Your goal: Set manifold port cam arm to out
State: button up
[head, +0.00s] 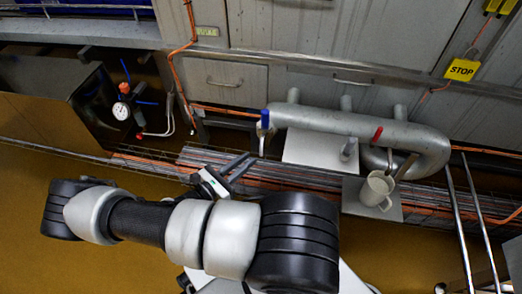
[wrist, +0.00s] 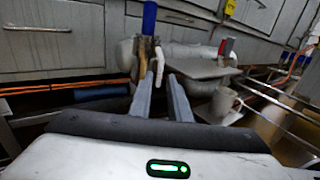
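The manifold is a thick grey pipe (head: 335,121) along the wall, curving round at its right end. At its left end a port carries a blue-tipped upright handle (head: 265,119); this blue handle also shows in the wrist view (wrist: 149,16), with a pale lever-like piece (wrist: 157,51) below it. I cannot tell for sure which part is the cam arm. A red-tipped handle (head: 377,134) stands farther right. My gripper (head: 250,159) is just below and left of the blue-handled port. In the wrist view its two fingers (wrist: 162,76) are apart, with nothing visibly held. Contact with the port is unclear.
A pale mug (head: 374,189) stands on a grey plate (head: 355,206) below the pipe's right end. Metal rails (head: 461,220) run down at the right. A dark box with a gauge (head: 121,111) is at the left. Orange cables and a STOP sign (head: 461,70) are on the wall.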

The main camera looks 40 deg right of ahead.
aim_at(261, 149)
jog(key=d, duration=0.5)
jog(key=w+d+b, duration=0.1)
jog(key=d, duration=0.1)
jog(key=shift+d, duration=0.2)
jog(key=shift+s, duration=0.1)
grip_shut()
